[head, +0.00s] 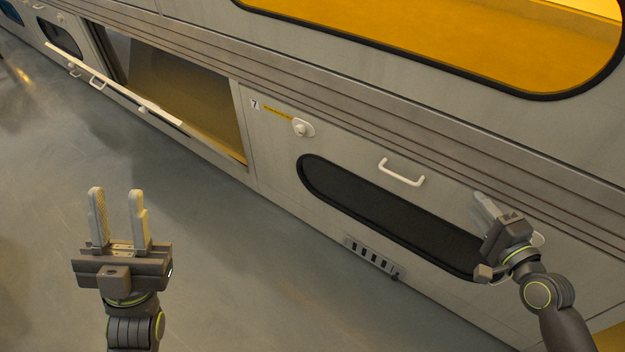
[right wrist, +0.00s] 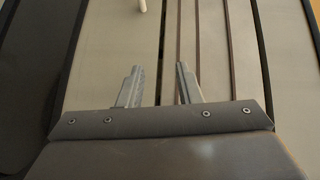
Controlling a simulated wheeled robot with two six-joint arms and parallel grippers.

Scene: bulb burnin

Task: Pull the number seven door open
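The number seven door (head: 275,160) is a grey panel, closed, with a "7" label (head: 255,104) at its upper left. It has a round white latch knob (head: 302,128), a white bar handle (head: 402,173) and a dark oblong window (head: 390,215). My right gripper (head: 482,205) is in front of the door's right part, right of the handle and apart from it. In the right wrist view its fingers (right wrist: 158,80) are apart with nothing between them; a white piece (right wrist: 142,5), likely the handle, shows at the top edge. My left gripper (head: 118,200) is open and empty over the floor.
Left of the door, a neighbouring compartment (head: 190,95) is open, its door panel (head: 115,88) hanging outward with white handles. A lit orange window (head: 450,45) is above. A small slotted panel (head: 372,257) sits below the dark window. The grey floor (head: 230,270) is clear.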

